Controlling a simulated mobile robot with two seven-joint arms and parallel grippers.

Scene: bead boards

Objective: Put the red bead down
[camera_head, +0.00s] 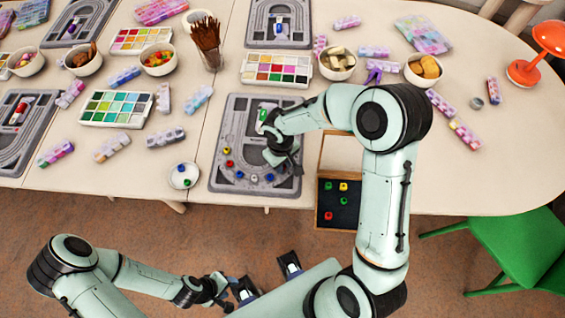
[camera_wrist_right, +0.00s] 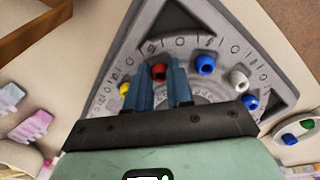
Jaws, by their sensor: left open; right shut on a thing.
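The grey bead board (camera_head: 218,183) lies near the table's front edge, with several coloured beads along its curved groove. My right gripper (camera_head: 290,166) is over the board's right part. In the right wrist view, its two blue fingers (camera_wrist_right: 160,80) are shut on the red bead (camera_wrist_right: 159,72), which sits between the fingertips over the board's marked curve. I cannot tell whether the bead touches the board. A yellow bead (camera_wrist_right: 124,88) is left of it; a blue bead (camera_wrist_right: 205,65) and a white bead (camera_wrist_right: 239,80) are to the right. My left gripper (camera_head: 232,289) is open, off the table's front.
A white dish (camera_head: 174,184) with beads stands left of the board. A wooden box (camera_head: 337,222) with several beads is right of it, partly behind my right arm. Paint sets, bowls and a brush cup (camera_head: 213,60) fill the table behind. Free table lies right of my arm.

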